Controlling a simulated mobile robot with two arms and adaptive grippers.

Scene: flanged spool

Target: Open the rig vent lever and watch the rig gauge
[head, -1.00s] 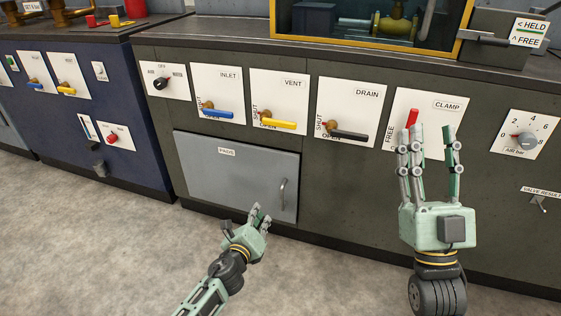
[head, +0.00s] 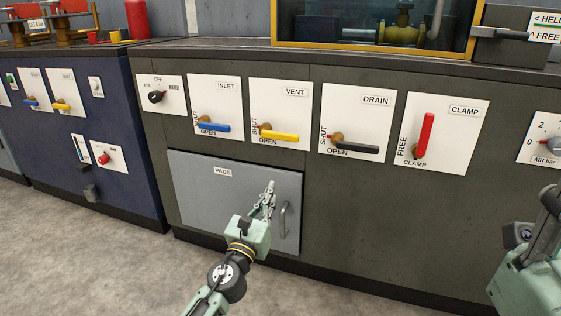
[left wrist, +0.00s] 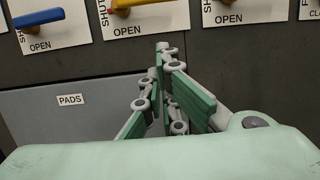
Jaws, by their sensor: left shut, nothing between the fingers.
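The vent lever (head: 280,136) is a yellow handle on a brass pivot, on the white VENT plate. It lies level, pointing right, just above the word OPEN. My left gripper (head: 270,187) is shut and empty, below the VENT plate and in front of the grey PADS door, apart from the lever. In the left wrist view its fingers (left wrist: 167,85) are together, with the yellow lever (left wrist: 140,4) cut off at the top edge. My right gripper (head: 548,205) is partly cut off at the right edge; its fingertips are unclear. I cannot make out a rig gauge.
The blue INLET lever (head: 212,127) and black DRAIN lever (head: 355,148) flank the vent lever, both level. The red CLAMP lever (head: 427,134) stands upright. The PADS door handle (head: 284,221) is beside my left gripper. An AIR bar dial (head: 554,146) is cut off at right.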

